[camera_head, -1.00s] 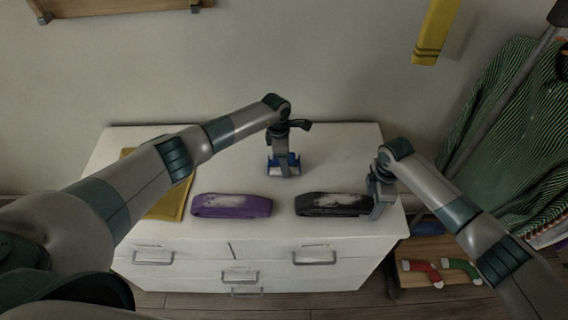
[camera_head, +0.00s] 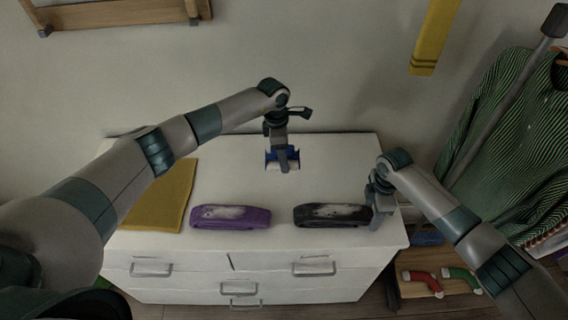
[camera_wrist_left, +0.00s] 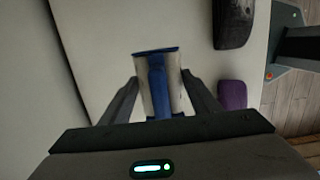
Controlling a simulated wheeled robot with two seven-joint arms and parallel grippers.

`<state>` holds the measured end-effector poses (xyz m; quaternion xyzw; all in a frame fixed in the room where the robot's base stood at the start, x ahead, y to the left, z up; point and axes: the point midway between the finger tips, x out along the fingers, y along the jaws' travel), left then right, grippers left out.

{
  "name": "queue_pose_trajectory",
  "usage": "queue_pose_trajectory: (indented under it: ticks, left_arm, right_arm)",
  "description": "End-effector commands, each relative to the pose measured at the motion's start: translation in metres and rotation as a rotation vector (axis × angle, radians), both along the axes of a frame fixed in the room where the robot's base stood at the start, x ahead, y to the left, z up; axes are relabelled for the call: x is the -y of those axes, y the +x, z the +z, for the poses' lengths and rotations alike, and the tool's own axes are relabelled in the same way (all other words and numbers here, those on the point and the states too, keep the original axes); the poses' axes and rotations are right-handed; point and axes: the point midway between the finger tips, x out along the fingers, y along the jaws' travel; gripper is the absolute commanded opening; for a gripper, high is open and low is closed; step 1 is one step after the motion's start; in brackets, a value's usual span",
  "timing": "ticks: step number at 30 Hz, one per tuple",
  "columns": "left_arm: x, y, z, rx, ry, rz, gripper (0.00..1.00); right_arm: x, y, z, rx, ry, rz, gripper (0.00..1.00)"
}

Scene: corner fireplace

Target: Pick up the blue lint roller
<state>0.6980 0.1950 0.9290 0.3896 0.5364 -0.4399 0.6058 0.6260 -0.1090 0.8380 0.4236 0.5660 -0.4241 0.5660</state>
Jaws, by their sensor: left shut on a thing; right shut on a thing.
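The blue lint roller (camera_head: 270,155), blue with a pale roll, is over the back middle of the white dresser top. My left gripper (camera_head: 281,163) points down and is shut on it, partly hiding it. In the left wrist view the roller (camera_wrist_left: 158,78) sits between the two fingers of my left gripper (camera_wrist_left: 160,95), with the white top beyond. My right gripper (camera_head: 376,207) is at the dresser's right front, shut on the right end of a black folded item with a pale patch (camera_head: 330,216).
A purple folded item (camera_head: 230,217) lies at the front middle of the white dresser (camera_head: 340,165). A yellow flat envelope (camera_head: 170,205) lies at the left, partly behind my left arm. Striped green cloth (camera_head: 500,150) hangs at the right. The back right of the top is clear.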

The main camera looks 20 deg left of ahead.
Motion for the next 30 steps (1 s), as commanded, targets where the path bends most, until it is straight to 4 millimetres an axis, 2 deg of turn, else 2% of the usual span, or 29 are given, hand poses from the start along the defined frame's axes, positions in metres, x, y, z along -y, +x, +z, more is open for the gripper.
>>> queue_pose_trajectory:
  ticks: [6, 30]
  left_arm:
    - [0.0005, -0.0001, 0.0140, 0.000, 0.000, -0.001, 0.31]
    - [0.0004, -0.0001, 0.0141, 0.000, 0.000, 0.000, 0.31]
  right_arm:
    - [0.0001, -0.0002, -0.0002, 0.000, 0.000, 0.000, 0.38]
    - [0.0001, -0.0002, -0.0002, 0.000, 0.000, 0.000, 0.38]
